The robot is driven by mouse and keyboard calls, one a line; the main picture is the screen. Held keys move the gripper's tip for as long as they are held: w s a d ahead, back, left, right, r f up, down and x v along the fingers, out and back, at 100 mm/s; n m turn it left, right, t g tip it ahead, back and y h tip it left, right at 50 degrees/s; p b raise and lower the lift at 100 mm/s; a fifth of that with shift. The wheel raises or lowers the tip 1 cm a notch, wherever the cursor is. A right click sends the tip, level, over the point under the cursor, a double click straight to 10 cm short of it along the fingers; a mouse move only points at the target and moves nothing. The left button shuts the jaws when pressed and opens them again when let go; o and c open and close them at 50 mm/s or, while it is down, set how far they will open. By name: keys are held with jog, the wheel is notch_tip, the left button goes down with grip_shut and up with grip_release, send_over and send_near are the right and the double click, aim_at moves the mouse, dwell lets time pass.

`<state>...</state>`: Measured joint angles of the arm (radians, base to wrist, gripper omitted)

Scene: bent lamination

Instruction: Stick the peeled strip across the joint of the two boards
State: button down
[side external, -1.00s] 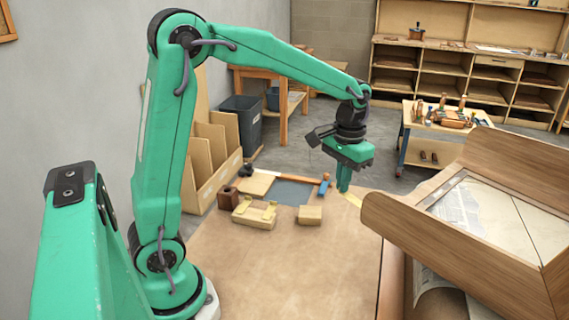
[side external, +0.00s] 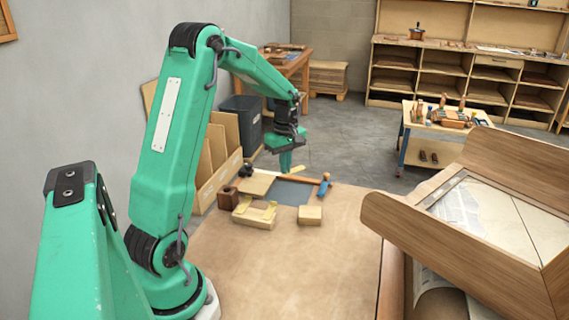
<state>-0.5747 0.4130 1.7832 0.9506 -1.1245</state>
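The strip's other end is hidden by the fingers. A tan board (side external: 257,184) and a dark grey flat piece (side external: 292,191) lie side by side on the bench. At right, two pale panels (side external: 492,215) meet at a seam inside a wooden frame. I cannot tell which pair is the two boards.
On the workbench (side external: 290,275) lie a yellow-topped wooden block (side external: 254,212), a small block (side external: 310,215), a brown cup (side external: 228,199) and an orange-handled hammer (side external: 324,187). The bench's front middle is clear. The curved wooden frame (side external: 455,250) rises at right.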

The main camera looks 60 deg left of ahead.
aim_at(258, 189)
jog(key=s+a+f+n, duration=0.1)
jog(key=a+n, duration=0.1)
jog(key=a, duration=0.1)
jog(key=s+a+f+n, duration=0.1)
jog(key=s+a+n, duration=0.1)
jog(key=a+n, duration=0.1)
jog(key=s+a+f+n, duration=0.1)
jog(key=s+a+n, duration=0.1)
jog(key=a, duration=0.1)
jog(key=shift+s+f+n, duration=0.15)
jog(key=shift+f+n, duration=0.05)
jog(key=shift+n, duration=0.1)
jog(key=shift+f, duration=0.2)
jog(key=shift+f, duration=2.55)
jog(key=shift+f, duration=0.3)
jog(key=c, duration=1.3)
grip_release()
jog(key=shift+r, duration=0.15)
